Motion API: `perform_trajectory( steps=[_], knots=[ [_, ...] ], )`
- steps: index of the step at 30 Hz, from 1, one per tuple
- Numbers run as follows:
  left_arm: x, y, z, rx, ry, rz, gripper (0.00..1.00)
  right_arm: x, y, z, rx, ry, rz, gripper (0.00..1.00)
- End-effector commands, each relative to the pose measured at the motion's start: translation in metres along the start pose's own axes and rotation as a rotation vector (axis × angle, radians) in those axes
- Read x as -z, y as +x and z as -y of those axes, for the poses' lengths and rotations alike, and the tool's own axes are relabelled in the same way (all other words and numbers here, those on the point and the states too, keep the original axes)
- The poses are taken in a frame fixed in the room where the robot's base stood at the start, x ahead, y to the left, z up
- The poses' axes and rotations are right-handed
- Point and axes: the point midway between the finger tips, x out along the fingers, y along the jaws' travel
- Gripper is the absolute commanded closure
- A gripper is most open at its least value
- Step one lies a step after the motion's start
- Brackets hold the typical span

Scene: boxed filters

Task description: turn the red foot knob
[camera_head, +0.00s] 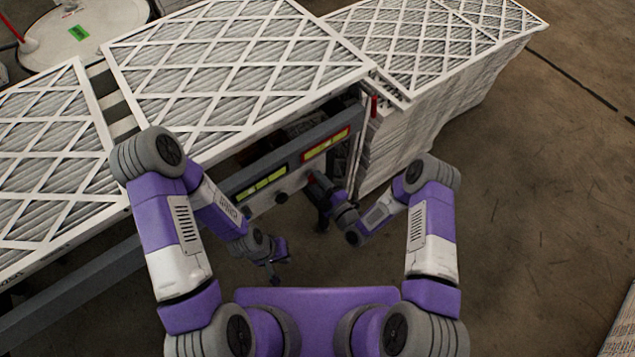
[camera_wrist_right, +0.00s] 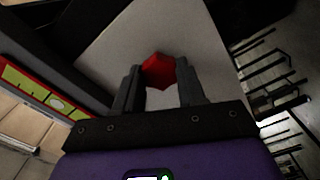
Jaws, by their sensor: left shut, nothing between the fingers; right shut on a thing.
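The red foot knob (camera_wrist_right: 158,70) shows in the right wrist view as a faceted red piece against a pale grey panel (camera_wrist_right: 130,38). My right gripper (camera_wrist_right: 160,85) is shut on it, with one dark finger on each side. In the head view my right gripper (camera_head: 319,186) reaches the front of the machine under the yellow labels, and it mostly hides the knob there. My left gripper (camera_head: 275,275) hangs lower, in front of the machine and apart from it, shut and empty.
A dark frame with yellow labels (camera_head: 262,184) runs above the grippers. Large white-framed filters (camera_head: 235,60) lie on top, with a filter stack (camera_head: 400,140) at right. The floor (camera_head: 540,200) at right is clear.

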Motion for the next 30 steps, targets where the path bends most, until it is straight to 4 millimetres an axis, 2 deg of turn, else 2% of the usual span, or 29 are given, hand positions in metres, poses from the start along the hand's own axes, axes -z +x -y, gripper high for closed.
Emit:
perform_trajectory(
  steps=[10, 24, 25, 29, 30],
  knots=[
    [0.0001, 0.0018, 0.0007, 0.000, 0.000, 0.000, 1.00, -0.0008, -0.0005, 0.0004, 0.002, -0.109, 0.002, 0.91],
    [0.0001, 0.0019, 0.0007, 0.000, 0.000, 0.000, 1.00, -0.0010, -0.0006, 0.0002, 0.001, -0.118, 0.003, 0.91],
    [0.0001, 0.0019, 0.0007, 0.000, 0.000, 0.000, 1.00, -0.0010, -0.0006, 0.0003, 0.001, -0.118, 0.003, 0.56],
    [0.0001, 0.0019, 0.0007, 0.000, 0.000, 0.000, 1.00, -0.0008, -0.0005, 0.0002, 0.001, -0.118, 0.002, 0.36],
    [0.0001, 0.0019, 0.0007, 0.000, 0.000, 0.000, 1.00, -0.0006, -0.0004, 0.0002, 0.001, -0.118, 0.002, 0.35]
  ],
)
